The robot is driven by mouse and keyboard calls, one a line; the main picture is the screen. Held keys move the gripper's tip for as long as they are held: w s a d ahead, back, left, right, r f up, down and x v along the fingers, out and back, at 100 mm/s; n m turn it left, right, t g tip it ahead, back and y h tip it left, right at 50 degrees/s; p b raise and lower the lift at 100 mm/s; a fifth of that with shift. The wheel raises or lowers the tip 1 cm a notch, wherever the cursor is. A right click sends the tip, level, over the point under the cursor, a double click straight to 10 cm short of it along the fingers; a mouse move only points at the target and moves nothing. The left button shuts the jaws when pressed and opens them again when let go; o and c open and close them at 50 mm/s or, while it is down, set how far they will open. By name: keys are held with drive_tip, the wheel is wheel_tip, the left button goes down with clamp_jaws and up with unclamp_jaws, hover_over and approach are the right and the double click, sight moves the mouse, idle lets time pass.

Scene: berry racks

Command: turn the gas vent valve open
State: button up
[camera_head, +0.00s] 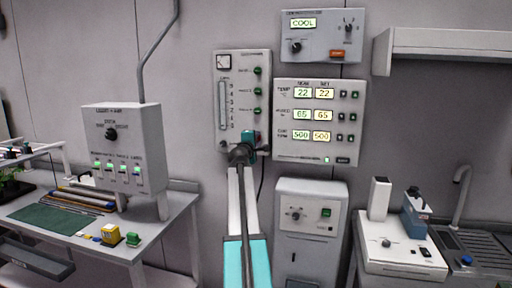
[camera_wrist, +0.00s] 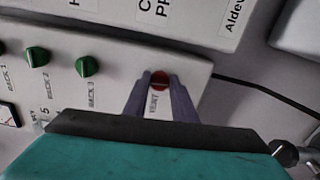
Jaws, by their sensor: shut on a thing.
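The knob's exact turn angle is hard to read between the fingers. In the head view, my gripper (camera_head: 248,146) is at the lower right of the gas panel (camera_head: 240,70) and hides the vent knob. Several green knobs sit above it; the RACK 3 knob (camera_wrist: 86,66) is the nearest in the wrist view.
A display box (camera_head: 318,120) with lit numbers is close to the right of my gripper. A grey cabinet (camera_head: 309,235) stands below it. A black cable (camera_wrist: 265,88) runs from the panel's edge. A bench with a control box (camera_head: 124,145) is at left.

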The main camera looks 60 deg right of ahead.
drive_tip(key=shift+d+r+m+b, duration=0.1)
drive_tip(key=shift+r+m+b, duration=0.15)
drive_tip(key=shift+m+b, duration=0.15)
drive_tip(key=o, duration=1)
drive_tip(key=shift+d+f, duration=0.1)
drive_tip(key=shift+f, duration=0.15)
drive_tip(key=shift+b+v, duration=0.55)
drive_tip(key=shift+v, duration=6.45)
